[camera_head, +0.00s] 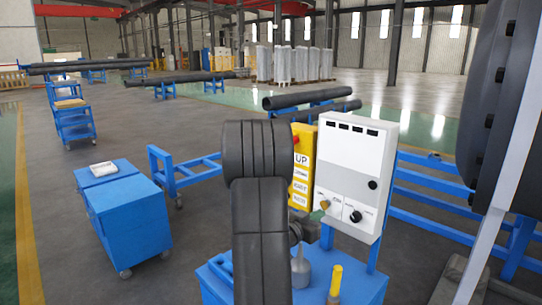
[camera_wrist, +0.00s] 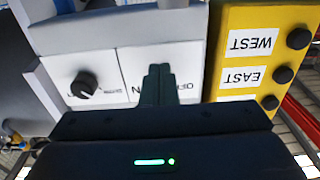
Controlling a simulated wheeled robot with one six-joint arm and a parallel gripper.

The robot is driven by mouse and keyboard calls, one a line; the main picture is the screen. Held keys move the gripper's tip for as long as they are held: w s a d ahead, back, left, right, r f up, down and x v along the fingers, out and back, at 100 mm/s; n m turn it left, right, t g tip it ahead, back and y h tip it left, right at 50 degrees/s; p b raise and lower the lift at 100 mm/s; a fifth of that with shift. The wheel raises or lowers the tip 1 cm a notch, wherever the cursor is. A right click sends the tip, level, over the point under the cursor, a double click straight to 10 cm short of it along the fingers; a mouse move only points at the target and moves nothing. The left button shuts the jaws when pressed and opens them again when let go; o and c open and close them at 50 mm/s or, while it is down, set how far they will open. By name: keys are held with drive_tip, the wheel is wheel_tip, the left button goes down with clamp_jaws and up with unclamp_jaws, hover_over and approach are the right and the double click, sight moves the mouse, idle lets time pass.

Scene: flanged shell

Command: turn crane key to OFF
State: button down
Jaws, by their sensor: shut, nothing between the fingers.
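A white control box (camera_head: 347,165) stands upright in the head view, with a small white switch panel low on its front. A small brass-coloured bit, likely the crane key (camera_head: 325,204), shows at the left of that panel. My gripper (camera_head: 318,214) is at the key; its fingertips look close to it, but I cannot tell whether they touch. In the wrist view, which is upside down, my gripper (camera_wrist: 159,72) has its fingers together over the OFF/ON label (camera_wrist: 133,72). The fingers hide the key there, so its turn position cannot be read.
A black knob (camera_head: 355,216) sits right of the key; it also shows in the wrist view (camera_wrist: 84,85). A yellow button pendant (camera_head: 302,165) hangs close on the left, with EAST and WEST buttons. A blue cart (camera_head: 360,288) bears a grey funnel-shaped thing (camera_head: 300,270) and a yellow-handled tool (camera_head: 336,281).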

drive_tip(key=shift+f, duration=0.4)
drive_tip(key=shift+b+v, duration=0.45)
drive_tip(key=shift+v, duration=2.55)
